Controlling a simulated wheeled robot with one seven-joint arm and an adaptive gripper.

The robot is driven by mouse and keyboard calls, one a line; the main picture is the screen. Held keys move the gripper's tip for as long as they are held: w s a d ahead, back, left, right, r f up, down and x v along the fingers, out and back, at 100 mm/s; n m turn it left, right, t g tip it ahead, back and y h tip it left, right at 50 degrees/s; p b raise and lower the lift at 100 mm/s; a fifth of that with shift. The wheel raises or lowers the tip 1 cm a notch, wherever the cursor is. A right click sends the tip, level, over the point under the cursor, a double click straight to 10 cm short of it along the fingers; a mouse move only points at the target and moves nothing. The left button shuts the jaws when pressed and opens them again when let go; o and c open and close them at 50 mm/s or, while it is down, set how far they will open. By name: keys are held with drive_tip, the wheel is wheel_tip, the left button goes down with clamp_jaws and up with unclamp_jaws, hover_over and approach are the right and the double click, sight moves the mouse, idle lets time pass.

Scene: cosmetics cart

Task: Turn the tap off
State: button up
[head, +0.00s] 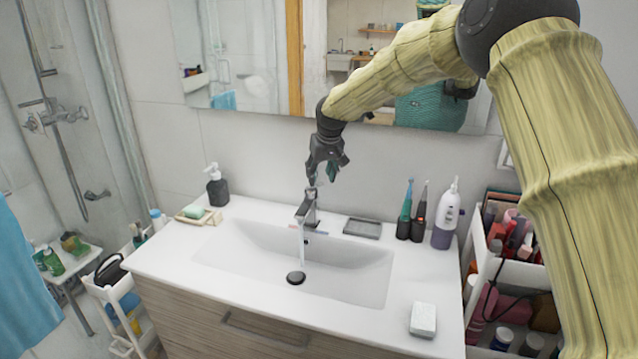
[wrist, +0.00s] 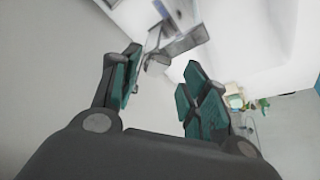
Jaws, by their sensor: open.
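The chrome tap (head: 308,209) stands at the back middle of the white sink (head: 346,269). A stream of water (head: 301,245) falls from its spout toward the dark drain plug (head: 296,278). My gripper (head: 324,180) hangs just above the tap's top, pointing down, and looks empty. In the wrist view my open fingers (wrist: 161,72) stand apart with green pads, and the grey tap (wrist: 180,46) shows beyond and between their tips. I cannot tell from the head view whether a finger touches the tap's lever.
A dark soap bottle (head: 217,188) and soap dish (head: 195,215) stand left of the tap. A grey tray (head: 362,228), electric toothbrushes (head: 418,222) and a white-purple bottle (head: 447,220) stand right. The mirror (head: 250,60) is close behind my arm. A white box (head: 423,320) lies front right.

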sight(319, 185)
drive_tip(key=shift+p+x, duration=0.75)
drive_tip(key=shift+x, duration=2.05)
clamp_jaws()
